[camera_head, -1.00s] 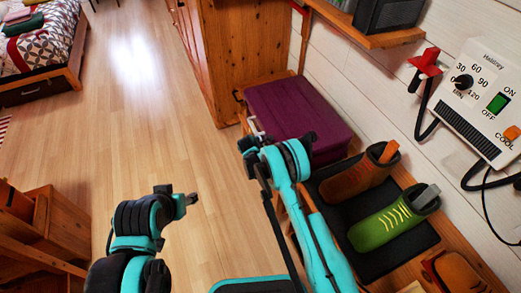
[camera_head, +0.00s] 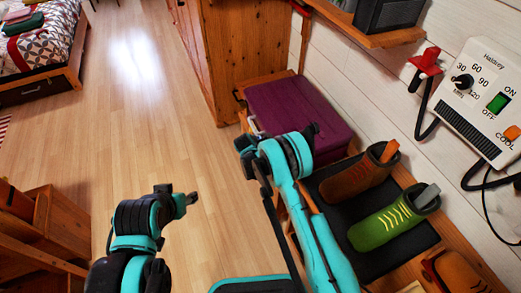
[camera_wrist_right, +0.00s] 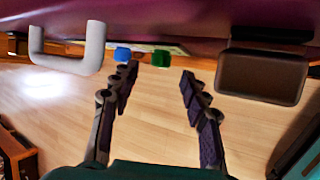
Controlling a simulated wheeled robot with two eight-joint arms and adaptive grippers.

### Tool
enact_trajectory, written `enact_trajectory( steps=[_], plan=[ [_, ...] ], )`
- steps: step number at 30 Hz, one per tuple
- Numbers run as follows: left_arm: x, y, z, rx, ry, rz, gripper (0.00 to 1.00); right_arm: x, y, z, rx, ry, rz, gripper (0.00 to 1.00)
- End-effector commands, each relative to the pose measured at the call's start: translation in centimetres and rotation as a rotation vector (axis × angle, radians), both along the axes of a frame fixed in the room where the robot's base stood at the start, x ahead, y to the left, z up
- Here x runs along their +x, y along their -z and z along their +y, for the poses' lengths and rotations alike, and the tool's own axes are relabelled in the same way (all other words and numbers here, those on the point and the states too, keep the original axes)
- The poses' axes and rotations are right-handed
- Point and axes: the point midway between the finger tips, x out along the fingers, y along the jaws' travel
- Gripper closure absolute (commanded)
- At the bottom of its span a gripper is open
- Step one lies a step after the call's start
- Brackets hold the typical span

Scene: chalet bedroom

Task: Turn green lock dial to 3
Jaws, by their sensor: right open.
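A green lock dial (camera_wrist_right: 161,58) shows on the front of the purple suitcase (camera_head: 300,112), beside a blue dial (camera_wrist_right: 122,54) to its left. The number on the green dial cannot be read. My right gripper (camera_wrist_right: 159,80) is open and empty, its two fingers apart and pointing at the suitcase front, with the green dial between and just beyond the tips. In the head view, my right gripper (camera_head: 246,160) is at the suitcase's near side and the dials are hidden. My left gripper (camera_head: 188,199) hangs over the floor, away from the suitcase; its jaw state is unclear.
A pale handle (camera_wrist_right: 95,47) and a dark latch block (camera_wrist_right: 262,78) flank the dials. A brown shoe (camera_head: 352,180) and a green shoe (camera_head: 390,222) stand on a black mat to the right. A wooden cabinet (camera_head: 240,50) stands behind. The floor at left is open.

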Motion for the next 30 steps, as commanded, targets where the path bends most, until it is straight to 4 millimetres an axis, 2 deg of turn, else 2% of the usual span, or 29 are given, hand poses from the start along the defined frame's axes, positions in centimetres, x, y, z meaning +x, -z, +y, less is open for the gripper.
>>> enact_trajectory(
  steps=[3, 7, 15, 24, 30],
  plan=[
    [0.0, 0.0, 0.0, 0.0, 0.0, 0.0, 0.54, -1.6, -2.3, 0.7, 0.0, -0.002, 0.001, 0.54],
    [0.0, 0.0, 0.0, 0.0, 0.0, 0.0, 0.54, -2.9, -4.3, 1.3, 0.0, 0.0, 0.001, 0.54],
    [0.0, 0.0, 0.0, 0.0, 0.0, 0.0, 0.54, -4.1, -6.1, 1.8, -0.001, 0.0, 0.001, 0.54],
    [0.0, -0.3, 0.0, 0.0, 0.0, 0.0, 0.54, -3.9, -6.2, 1.8, -0.005, -0.002, 0.01, 0.54],
    [0.0, -3.9, 0.0, 0.0, 0.0, 0.0, 0.54, -1.4, -7.6, 2.2, -0.08, -0.069, 0.202, 0.54]
  ],
)
